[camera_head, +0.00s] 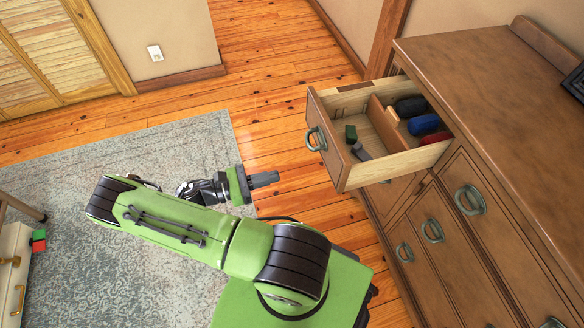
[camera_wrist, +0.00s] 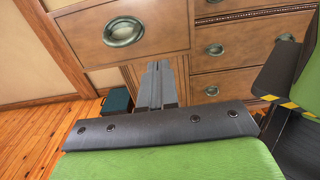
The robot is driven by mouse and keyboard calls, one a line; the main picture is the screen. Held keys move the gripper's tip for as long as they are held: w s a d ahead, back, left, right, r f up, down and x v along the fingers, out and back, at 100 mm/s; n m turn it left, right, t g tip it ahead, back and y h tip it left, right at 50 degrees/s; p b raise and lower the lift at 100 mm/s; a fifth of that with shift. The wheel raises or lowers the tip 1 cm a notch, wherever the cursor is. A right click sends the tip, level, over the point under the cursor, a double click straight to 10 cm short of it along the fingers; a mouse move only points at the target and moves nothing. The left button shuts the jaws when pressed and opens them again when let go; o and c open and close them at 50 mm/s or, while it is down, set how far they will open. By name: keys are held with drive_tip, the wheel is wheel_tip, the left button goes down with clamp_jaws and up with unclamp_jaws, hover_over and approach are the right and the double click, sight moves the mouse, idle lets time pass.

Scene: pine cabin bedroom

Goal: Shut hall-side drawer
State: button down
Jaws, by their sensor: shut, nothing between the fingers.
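The hall-side drawer (camera_head: 347,178) is pulled well out of the far end of the brown dresser (camera_head: 475,75). Its wooden front carries a green ring handle (camera_head: 316,139). Inside are a wooden divider, dark and blue rolled items, a red item, a small green block and a grey item. My gripper (camera_head: 268,179) is shut and empty, left of the drawer front and apart from it, pointing toward the dresser.
Other dresser drawers (camera_head: 435,245) look closed. A teal box (camera_wrist: 117,102) stands on the floor by the dresser. Wood floor (camera_head: 275,95) and a grey-blue rug (camera_head: 190,150) lie open left of the drawer. A pale cabinet (camera_head: 12,270) stands at the left edge.

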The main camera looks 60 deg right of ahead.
sight(331, 162)
drive_tip(key=b+x, duration=0.1)
drive_tip(key=x, duration=1.3)
drive_tip(key=shift+s, duration=0.15)
drive_tip(key=shift+d, duration=0.15)
